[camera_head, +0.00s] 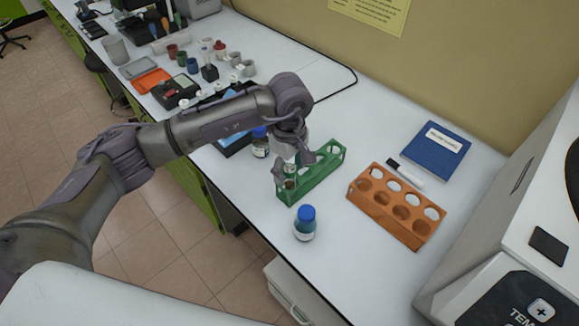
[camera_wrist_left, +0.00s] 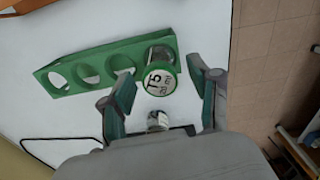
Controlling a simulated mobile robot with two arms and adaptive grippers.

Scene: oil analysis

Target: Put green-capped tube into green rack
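The green rack (camera_head: 325,176) stands on the white bench and has a row of round holes. It also shows in the wrist view (camera_wrist_left: 103,62). The green-capped tube (camera_wrist_left: 160,80), marked "T5 20 ml", appears upright in the rack's end hole; its lower part shows in the head view (camera_head: 290,184). My left gripper (camera_head: 293,166) is over that end of the rack. In the wrist view its fingers (camera_wrist_left: 166,88) are apart, one on each side of the cap, with gaps visible. My right gripper is not in view.
An orange rack (camera_head: 397,207) stands to the right, with a marker (camera_head: 405,173) and blue book (camera_head: 436,150) behind. A blue-capped bottle (camera_head: 305,224) stands in front of the green rack; another (camera_head: 260,143) is behind the gripper. A machine (camera_head: 520,265) fills the right side.

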